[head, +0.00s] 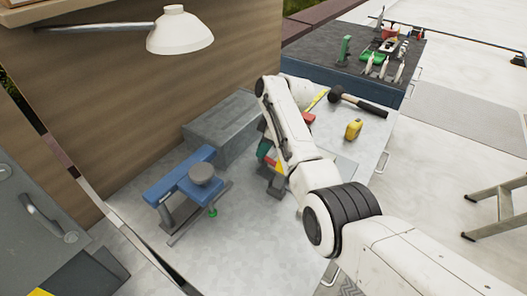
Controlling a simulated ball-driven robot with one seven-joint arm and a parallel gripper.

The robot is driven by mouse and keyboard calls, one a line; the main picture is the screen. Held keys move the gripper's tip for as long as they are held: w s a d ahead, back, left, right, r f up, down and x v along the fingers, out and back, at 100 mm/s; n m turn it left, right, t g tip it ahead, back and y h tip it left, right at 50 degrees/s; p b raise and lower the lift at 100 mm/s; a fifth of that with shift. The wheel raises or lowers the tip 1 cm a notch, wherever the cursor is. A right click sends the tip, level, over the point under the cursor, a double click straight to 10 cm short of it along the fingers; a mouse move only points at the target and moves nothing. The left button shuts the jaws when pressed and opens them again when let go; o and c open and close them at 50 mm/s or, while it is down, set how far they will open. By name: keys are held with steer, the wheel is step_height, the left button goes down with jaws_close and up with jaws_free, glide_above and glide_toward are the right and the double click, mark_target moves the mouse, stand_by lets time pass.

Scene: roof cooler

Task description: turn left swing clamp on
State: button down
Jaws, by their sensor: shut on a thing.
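No swing clamp can be made out for certain. A teal, yellow and red item with a dark grey block (274,185) stands on the worktop (240,245), partly behind my arm. It may hold the clamps, but their levers cannot be told apart. My arm reaches in from the lower right and bends over this spot. My gripper's fingers are hidden behind my arm, so their hold on anything does not show.
A blue fixture (184,181) with a round grey top and metal legs stands left. A grey box (222,128) is behind it. A hammer (358,102) and a yellow item (353,129) lie right. A white lamp (179,32) hangs above. The front worktop is clear.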

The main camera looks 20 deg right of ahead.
steer(key=shift+w+n+g+y+b, duration=0.15)
steer(key=shift+n+g+y+b, duration=0.2)
steer(key=shift+n+b, duration=0.65)
steer(key=shift+r, duration=0.1)
steer(key=c, duration=0.8)
jaws_free()
steer(key=shift+c, duration=0.2)
steer(key=v, duration=1)
steer(key=shift+r, duration=0.35)
steer(key=shift+d, duration=0.1)
